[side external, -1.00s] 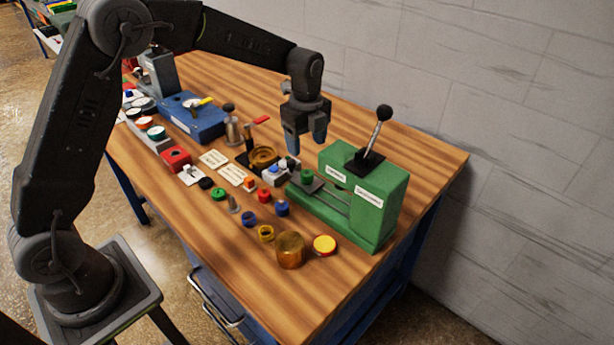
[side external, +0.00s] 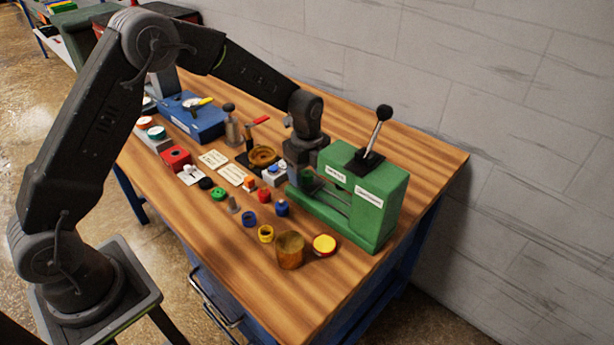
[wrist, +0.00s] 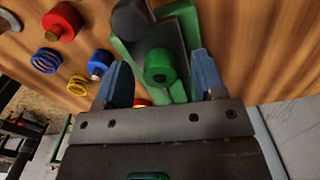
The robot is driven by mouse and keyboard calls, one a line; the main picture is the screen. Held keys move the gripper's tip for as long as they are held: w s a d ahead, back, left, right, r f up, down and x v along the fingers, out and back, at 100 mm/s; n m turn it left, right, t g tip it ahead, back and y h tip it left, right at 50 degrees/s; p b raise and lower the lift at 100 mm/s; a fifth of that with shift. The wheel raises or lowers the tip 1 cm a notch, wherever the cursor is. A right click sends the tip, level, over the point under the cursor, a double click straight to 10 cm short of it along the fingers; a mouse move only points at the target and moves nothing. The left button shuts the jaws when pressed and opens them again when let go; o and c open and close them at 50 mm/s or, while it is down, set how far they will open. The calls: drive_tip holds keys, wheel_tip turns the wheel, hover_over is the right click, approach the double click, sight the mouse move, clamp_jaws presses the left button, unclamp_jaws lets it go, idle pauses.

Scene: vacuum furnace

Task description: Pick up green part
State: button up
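The green part (wrist: 160,67) is a short round cylinder with a dark hole in its top. It sits on the grey plate of the green press (side external: 375,205), below the lever side. My gripper (wrist: 159,64) has blue fingers, one on each side of the green part, with visible gaps in the wrist view. It is open and empty. In the side view my gripper (side external: 305,172) is low over the plate and hides most of the part; whether the fingertips are level with it, I cannot tell.
The press's lever (side external: 377,130) stands right of my gripper. Small parts lie left and in front: a green ring (side external: 218,193), a blue ring (side external: 249,219), a yellow ring (side external: 265,234), an amber cylinder (side external: 290,250) and a yellow-topped disc (side external: 324,244).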

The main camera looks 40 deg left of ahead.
drive_tip(key=c, duration=1.1)
drive_tip(key=shift+r, duration=0.1)
